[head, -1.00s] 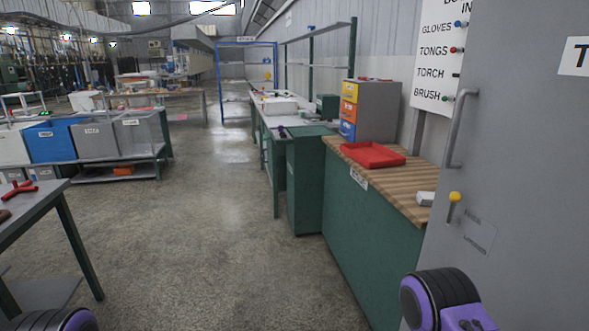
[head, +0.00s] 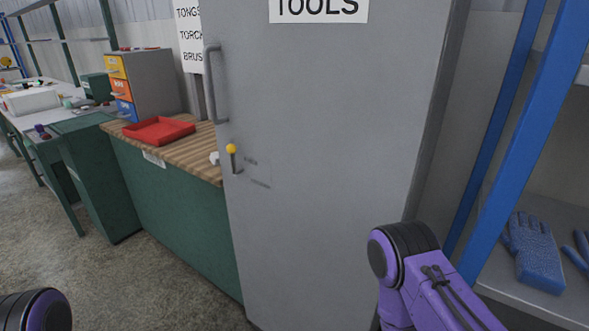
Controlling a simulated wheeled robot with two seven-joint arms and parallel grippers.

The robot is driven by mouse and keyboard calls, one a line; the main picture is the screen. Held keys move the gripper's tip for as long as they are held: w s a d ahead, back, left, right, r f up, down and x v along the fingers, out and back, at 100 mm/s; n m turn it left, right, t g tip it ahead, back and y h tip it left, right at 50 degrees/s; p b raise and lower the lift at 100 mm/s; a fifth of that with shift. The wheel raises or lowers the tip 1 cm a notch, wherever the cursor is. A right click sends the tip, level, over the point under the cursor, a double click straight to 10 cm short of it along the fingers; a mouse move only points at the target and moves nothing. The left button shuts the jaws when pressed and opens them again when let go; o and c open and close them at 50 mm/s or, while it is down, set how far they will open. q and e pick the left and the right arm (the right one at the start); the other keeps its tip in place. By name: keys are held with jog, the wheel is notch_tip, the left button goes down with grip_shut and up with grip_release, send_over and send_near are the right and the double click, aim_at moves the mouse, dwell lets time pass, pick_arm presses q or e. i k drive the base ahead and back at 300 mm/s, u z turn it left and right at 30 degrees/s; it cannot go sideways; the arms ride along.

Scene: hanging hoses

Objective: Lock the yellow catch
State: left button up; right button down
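The yellow catch (head: 231,149) is a small lever with a round yellow knob on the left edge of a grey cabinet door (head: 330,150) marked TOOLS. The knob is at the top and its stem points down to a grey pivot. Small lettering sits on the door to its right, too small to read. A long grey handle (head: 213,85) is above the catch. My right arm, purple and black, shows at the lower right, in front of the door's right side. My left arm shows only as a black and purple joint at the bottom left corner. Neither gripper is in view.
Left of the cabinet is a green bench with a wooden top (head: 190,150), holding a red tray (head: 159,130) and a drawer unit (head: 145,85). A blue-framed shelf (head: 515,130) with blue gloves (head: 535,252) stands at the right. Open floor (head: 150,280) lies at lower left.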

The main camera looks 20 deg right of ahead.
aim_at(231, 148)
jog(key=u, duration=0.55)
jog(key=k, duration=0.85)
jog(key=u, duration=0.95)
jog(key=k, duration=0.55)
jog(key=u, duration=0.2)
jog(key=i, duration=1.2)
jog(key=z, duration=1.05)
jog(key=i, duration=0.95)
jog(key=z, duration=1.35)
jog(key=i, duration=0.25)
jog(key=z, duration=0.3)
